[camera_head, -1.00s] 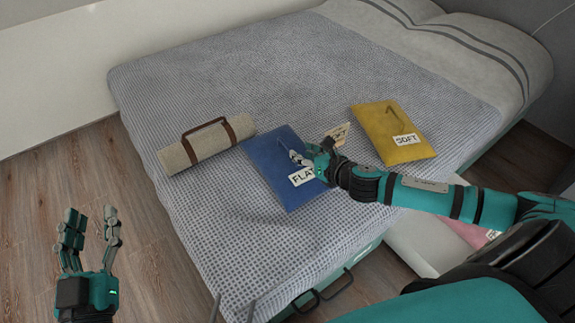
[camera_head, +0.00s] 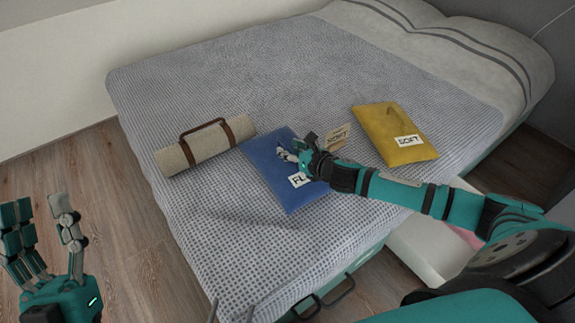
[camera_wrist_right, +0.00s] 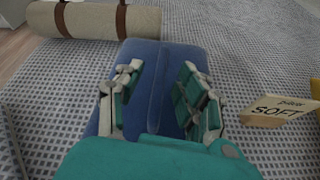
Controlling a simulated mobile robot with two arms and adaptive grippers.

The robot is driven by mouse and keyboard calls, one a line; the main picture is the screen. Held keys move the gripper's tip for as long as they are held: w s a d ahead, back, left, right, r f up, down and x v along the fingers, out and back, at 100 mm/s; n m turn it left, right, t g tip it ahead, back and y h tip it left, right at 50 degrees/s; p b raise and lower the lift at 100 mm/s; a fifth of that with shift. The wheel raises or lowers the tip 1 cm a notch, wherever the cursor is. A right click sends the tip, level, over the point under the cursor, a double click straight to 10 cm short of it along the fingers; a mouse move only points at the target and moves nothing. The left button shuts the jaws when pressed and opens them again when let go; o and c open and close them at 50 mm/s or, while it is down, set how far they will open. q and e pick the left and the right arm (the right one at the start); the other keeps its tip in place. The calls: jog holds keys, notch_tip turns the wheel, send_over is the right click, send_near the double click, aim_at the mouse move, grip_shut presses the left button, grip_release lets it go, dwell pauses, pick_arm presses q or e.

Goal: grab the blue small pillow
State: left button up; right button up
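The blue small pillow (camera_head: 270,163) lies flat on the bed, with a white label whose visible letters start "FL". It also fills the middle of the right wrist view (camera_wrist_right: 150,62). My right gripper (camera_head: 293,151) is over the pillow's right part. In the right wrist view its fingers (camera_wrist_right: 157,92) are spread apart above the pillow, with blue fabric between them and nothing gripped. Whether the fingertips touch the fabric I cannot tell. My left gripper (camera_head: 42,213) is open and empty at the lower left, over the floor beside the bed.
A beige roll with brown straps (camera_head: 205,146) lies left of the pillow. A yellow pillow labelled "SOFT" (camera_head: 385,125) lies to the right. A small card (camera_head: 338,136) stands between the pillows. The bed (camera_head: 250,80) is clear toward the back.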

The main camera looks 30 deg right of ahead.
grip_shut()
jog(key=shift+r, duration=0.15)
dwell(0.5)
